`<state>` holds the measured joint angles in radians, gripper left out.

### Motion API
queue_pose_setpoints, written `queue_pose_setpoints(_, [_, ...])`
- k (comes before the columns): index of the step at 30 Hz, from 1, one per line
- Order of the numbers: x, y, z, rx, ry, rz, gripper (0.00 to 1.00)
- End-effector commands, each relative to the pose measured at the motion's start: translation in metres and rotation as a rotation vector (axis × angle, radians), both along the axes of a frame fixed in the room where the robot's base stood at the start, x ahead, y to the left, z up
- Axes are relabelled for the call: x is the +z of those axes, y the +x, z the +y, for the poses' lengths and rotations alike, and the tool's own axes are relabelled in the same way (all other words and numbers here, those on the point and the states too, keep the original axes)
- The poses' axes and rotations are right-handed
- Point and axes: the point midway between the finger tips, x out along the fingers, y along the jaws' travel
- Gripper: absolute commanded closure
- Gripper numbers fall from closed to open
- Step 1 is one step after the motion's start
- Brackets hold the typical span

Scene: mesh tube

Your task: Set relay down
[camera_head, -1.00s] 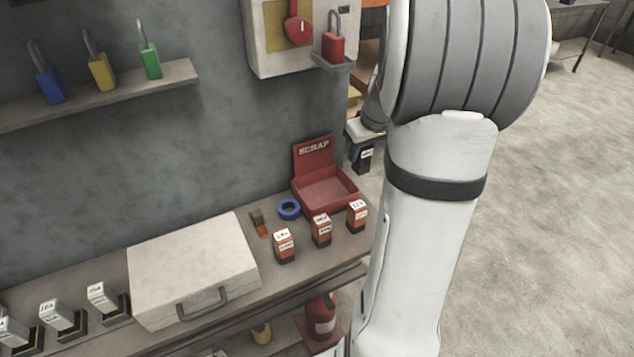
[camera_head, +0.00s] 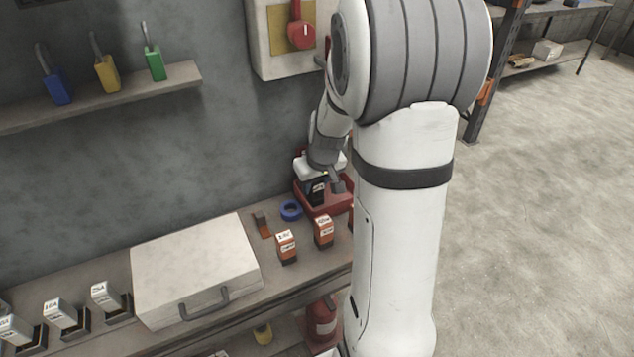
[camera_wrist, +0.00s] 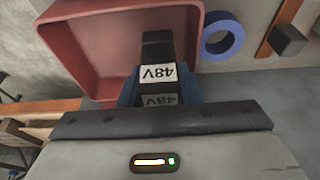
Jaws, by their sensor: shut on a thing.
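My gripper (camera_head: 324,186) is shut on a black relay (camera_wrist: 157,50) with a white "48V" label. In the wrist view the relay sticks out past the dark gripper edge, in front of the red scrap bin (camera_wrist: 75,45). In the head view the black relay (camera_head: 316,191) hangs at the red bin (camera_head: 340,206), over or just in front of its opening; I cannot tell its exact height. Part of the bin and its sign are hidden by my arm.
A blue tape ring (camera_head: 291,211) and a small brown-orange part (camera_head: 262,224) lie left of the bin. A closed white case (camera_head: 195,265) fills the bench middle. Silver relays (camera_head: 105,296) stand at left.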

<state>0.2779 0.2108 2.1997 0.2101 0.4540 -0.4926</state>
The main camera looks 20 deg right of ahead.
Motion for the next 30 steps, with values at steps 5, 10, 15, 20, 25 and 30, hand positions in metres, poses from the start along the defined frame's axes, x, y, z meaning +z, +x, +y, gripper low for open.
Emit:
queue_pose_setpoints(5, [-0.002, 0.0, -0.001, -0.001, -0.001, -0.001, 0.93])
queue_pose_setpoints(10, [-0.002, 0.0, -0.001, -0.001, -0.001, -0.001, 0.6])
queue_pose_setpoints(15, [-0.002, 0.0, -0.001, -0.001, -0.001, 0.0, 0.6])
queue_pose_setpoints(20, [0.003, 0.0, -0.002, -0.001, -0.001, 0.0, 0.6])
queue_pose_setpoints(25, [0.028, -0.007, -0.002, -0.002, -0.002, -0.006, 0.6])
queue_pose_setpoints(30, [0.049, -0.032, -0.003, -0.004, -0.001, -0.001, 0.6])
